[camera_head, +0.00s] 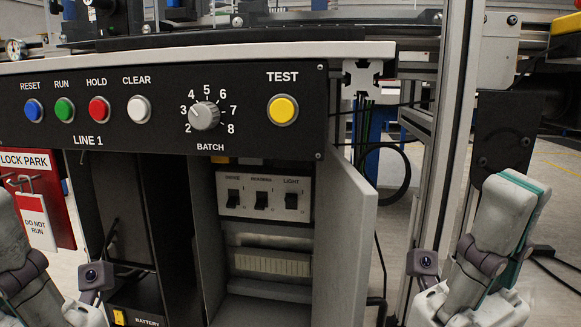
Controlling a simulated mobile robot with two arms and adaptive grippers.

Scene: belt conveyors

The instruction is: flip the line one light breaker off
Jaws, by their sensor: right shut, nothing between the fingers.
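The light breaker (291,201) is a small black switch under the word LIGHT. It is the rightmost of three on a pale breaker panel (277,208) inside the open cabinet below the LINE 1 control panel (165,143). The lever positions are too small to tell. My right gripper (468,308) is at the lower right, outside the cabinet and right of its open door, shut and empty; its tips are cut off by the frame edge. My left gripper (85,312) is at the lower left, apart from the breakers; its fingers are out of frame.
The cabinet door (345,245) stands open on the right side of the breakers. A metal post (437,150) rises between the door and my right arm. A red lock board (45,200) with a DO NOT RUN tag (36,222) hangs at left. Buttons and a batch knob (204,116) are above.

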